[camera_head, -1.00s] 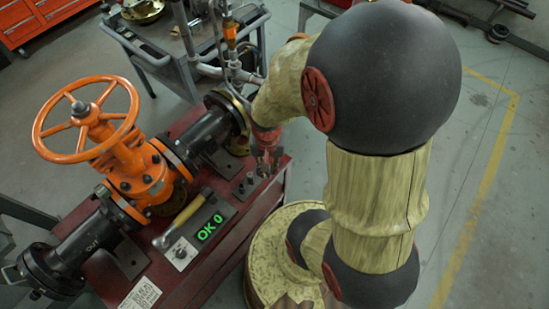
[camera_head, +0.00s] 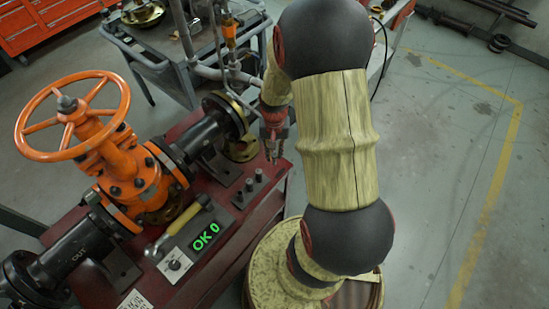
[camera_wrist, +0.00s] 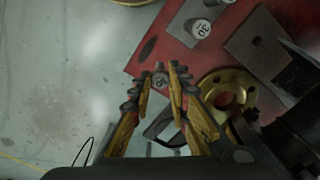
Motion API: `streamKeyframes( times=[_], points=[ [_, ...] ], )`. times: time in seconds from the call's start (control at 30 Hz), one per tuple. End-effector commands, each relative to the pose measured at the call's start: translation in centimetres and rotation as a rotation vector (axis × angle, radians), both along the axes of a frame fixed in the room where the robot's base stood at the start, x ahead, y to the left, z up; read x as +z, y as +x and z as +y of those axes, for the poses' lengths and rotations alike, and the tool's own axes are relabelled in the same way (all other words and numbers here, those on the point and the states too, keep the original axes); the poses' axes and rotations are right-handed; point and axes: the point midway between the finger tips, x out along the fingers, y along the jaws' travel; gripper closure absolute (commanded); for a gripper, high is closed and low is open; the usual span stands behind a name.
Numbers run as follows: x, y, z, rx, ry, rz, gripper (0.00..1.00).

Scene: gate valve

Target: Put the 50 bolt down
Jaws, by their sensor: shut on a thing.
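My gripper (camera_head: 272,155) hangs just beyond the end of the row of bolts, above the red bench's (camera_head: 272,196) right end in the head view. In the wrist view my gripper (camera_wrist: 159,76) is closed around a small grey bolt (camera_wrist: 160,81), its round head showing between the fingertips. Its number is too small to read surely. It appears held above the bench, near the edge. Several short dark bolts stand on the bench, one nearest my gripper (camera_head: 258,174). In the wrist view, one standing bolt (camera_wrist: 199,29) has a label that seems to read 30.
The orange gate valve (camera_head: 120,165) and black pipe stand left on the bench. A brass flange (camera_wrist: 229,94) is near the right finger. A grey cart (camera_head: 170,60) stands behind.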

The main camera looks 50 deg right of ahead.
Motion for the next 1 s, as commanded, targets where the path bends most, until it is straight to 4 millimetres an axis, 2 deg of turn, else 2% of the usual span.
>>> streamKeyframes(
  times=[0.1, 0.23, 0.63, 0.67, 1.0],
  points=[
    [-2.0, 0.2, -0.3, 0.000, 0.001, 0.001, 1.00],
    [-3.6, 0.2, -0.3, 0.000, 0.000, 0.000, 1.00],
    [-3.8, 0.2, -0.3, 0.000, 0.000, 0.000, 1.00],
    [-3.8, 0.2, -0.3, 0.000, 0.000, 0.000, 0.82],
    [-3.8, 0.2, -0.3, 0.000, 0.000, 0.000, 0.64]
  ],
)
